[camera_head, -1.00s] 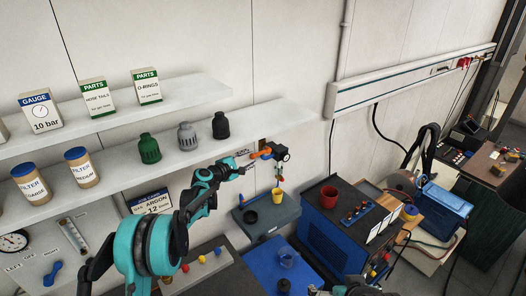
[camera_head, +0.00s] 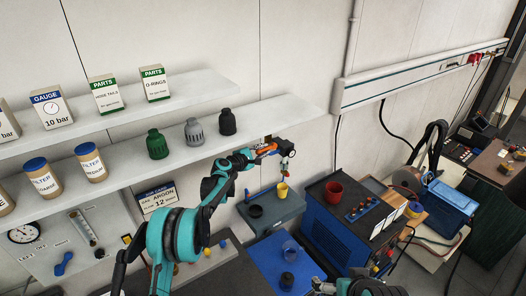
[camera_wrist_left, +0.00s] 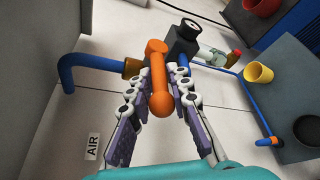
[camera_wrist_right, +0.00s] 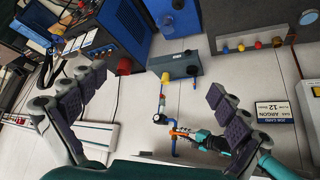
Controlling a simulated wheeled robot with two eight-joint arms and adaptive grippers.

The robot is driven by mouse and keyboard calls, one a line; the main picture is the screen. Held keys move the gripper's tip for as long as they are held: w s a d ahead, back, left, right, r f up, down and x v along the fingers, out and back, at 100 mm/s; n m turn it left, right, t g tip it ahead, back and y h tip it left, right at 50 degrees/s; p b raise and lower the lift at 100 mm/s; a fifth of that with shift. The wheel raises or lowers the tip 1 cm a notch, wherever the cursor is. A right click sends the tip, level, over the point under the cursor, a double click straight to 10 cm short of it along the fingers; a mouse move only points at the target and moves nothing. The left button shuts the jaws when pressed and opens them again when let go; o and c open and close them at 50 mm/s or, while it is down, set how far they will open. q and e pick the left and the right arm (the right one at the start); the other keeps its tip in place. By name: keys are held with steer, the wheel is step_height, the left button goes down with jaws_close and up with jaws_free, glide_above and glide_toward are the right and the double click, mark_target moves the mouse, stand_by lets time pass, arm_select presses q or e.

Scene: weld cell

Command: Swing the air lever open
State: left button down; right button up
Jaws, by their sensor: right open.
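The orange air lever (camera_head: 266,149) sits on the dark valve on the wall pipe, just right of the lower shelf's end. In the left wrist view the lever (camera_wrist_left: 158,75) points toward me, its round end nearest. My left gripper (camera_head: 254,155) is at the lever. Its two fingers (camera_wrist_left: 162,82) stand close on either side of it, narrowed toward the tips; I cannot tell whether both press on it. The dark valve body (camera_wrist_left: 182,42) is just beyond the fingertips. My right gripper (camera_wrist_right: 155,80) is open and empty, its fingers wide apart, away from the lever.
The blue pipe (camera_wrist_left: 90,62) and an AIR label (camera_wrist_left: 92,147) are beside the lever. A yellow cup (camera_head: 282,190) stands on a grey box (camera_head: 292,208) below. The lower shelf (camera_head: 265,110) with several bottles is near my left arm. A blue welder (camera_head: 335,235) stands at right.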

arm_select(q)
steer(key=shift+r+g+y, duration=0.3)
steer(key=shift+g+y, duration=0.2)
